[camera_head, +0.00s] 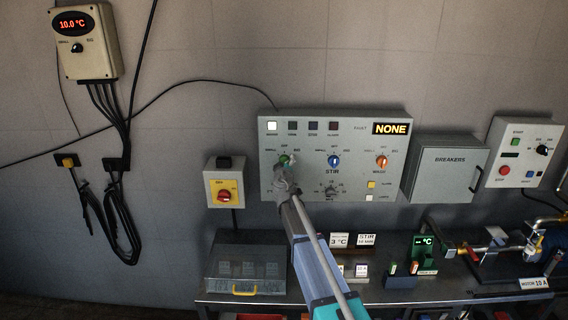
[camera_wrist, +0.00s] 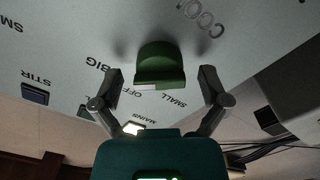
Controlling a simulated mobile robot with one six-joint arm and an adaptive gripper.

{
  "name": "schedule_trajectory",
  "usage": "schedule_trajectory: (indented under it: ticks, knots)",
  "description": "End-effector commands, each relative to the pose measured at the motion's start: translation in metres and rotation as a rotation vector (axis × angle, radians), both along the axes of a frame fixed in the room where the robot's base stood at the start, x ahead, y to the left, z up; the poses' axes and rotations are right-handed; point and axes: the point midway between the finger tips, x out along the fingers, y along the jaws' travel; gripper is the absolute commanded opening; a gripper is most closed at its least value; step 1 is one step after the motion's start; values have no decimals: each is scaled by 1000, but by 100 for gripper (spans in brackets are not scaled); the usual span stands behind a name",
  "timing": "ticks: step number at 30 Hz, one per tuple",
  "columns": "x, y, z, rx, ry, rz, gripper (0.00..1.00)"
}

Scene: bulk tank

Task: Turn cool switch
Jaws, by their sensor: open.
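The green cool switch (camera_head: 284,160) is a knob at the left of the grey control panel (camera_head: 350,190). In the wrist view the green knob (camera_wrist: 160,64) stands out from the panel, with COOL, SMALL, OFF and BIG printed around it, upside down. My gripper (camera_head: 284,174) is at this knob and partly hides it in the head view. In the wrist view my gripper (camera_wrist: 160,76) is open, with one finger on each side of the knob and a visible gap to both. Whether the fingertips touch the panel cannot be told.
The blue stir knob (camera_head: 334,160) and orange knob (camera_head: 382,161) sit to the right on the panel. The grey breakers box (camera_head: 445,165) is at right. A bench (camera_head: 250,297) with signs and equipment runs below.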

Motion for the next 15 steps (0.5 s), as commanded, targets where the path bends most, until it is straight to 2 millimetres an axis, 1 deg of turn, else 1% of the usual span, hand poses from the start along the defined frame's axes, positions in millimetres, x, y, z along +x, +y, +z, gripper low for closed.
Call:
schedule_trajectory:
  ticks: [1, 8, 15]
  knots:
    - [-7, 0, 0, 0, 0, 0, 95]
    - [-39, 0, 0, 0, 1, 1, 95]
    - [-78, -1, 0, 0, 1, 1, 95]
